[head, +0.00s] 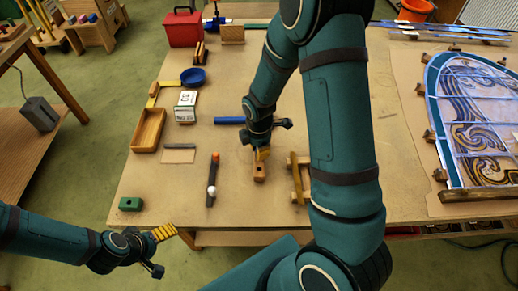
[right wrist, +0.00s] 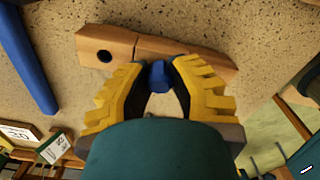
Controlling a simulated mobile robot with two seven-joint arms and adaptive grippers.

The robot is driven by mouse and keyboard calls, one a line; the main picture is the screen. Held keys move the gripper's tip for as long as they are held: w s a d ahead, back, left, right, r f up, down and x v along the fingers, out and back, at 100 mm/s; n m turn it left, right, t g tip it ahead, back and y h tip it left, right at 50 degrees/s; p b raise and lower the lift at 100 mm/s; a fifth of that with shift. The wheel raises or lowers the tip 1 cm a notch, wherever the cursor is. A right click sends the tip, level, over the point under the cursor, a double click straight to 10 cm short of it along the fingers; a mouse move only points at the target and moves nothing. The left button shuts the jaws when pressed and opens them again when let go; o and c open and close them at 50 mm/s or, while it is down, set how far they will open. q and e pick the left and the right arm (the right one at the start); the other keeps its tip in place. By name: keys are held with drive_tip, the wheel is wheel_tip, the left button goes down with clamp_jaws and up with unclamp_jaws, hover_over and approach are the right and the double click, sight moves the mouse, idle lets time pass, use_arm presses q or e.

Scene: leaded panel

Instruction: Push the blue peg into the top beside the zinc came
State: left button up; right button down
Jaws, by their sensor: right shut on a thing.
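My right gripper (head: 262,154) is shut on the blue peg (right wrist: 158,75), which shows between its yellow fingers (right wrist: 158,82) in the right wrist view. It is over or beside a wooden block (head: 259,172) on the table. The block also shows in the right wrist view (right wrist: 125,42), with a dark hole near its left end. I cannot tell whether the peg touches the block. The leaded panel (head: 478,125) lies at the right of the table. I cannot tell which strip is the zinc came. My left gripper (head: 166,232) is by the table's front left edge; its opening is unclear.
A blue bar (head: 229,121) lies behind the block. A dark tool with a white ball (head: 211,190) lies to its left, a wooden rack (head: 299,178) to its right. A green block (head: 130,204), wooden tray (head: 148,130) and white box (head: 186,105) stand farther left.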

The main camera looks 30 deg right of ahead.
use_arm(q)
drive_tip(key=shift+r+p, duration=0.6)
use_arm(e)
drive_tip(key=shift+r, duration=0.9)
idle(0.7)
use_arm(q)
drive_tip(key=shift+r+p, duration=1.05)
use_arm(e)
drive_tip(key=shift+r, duration=1.65)
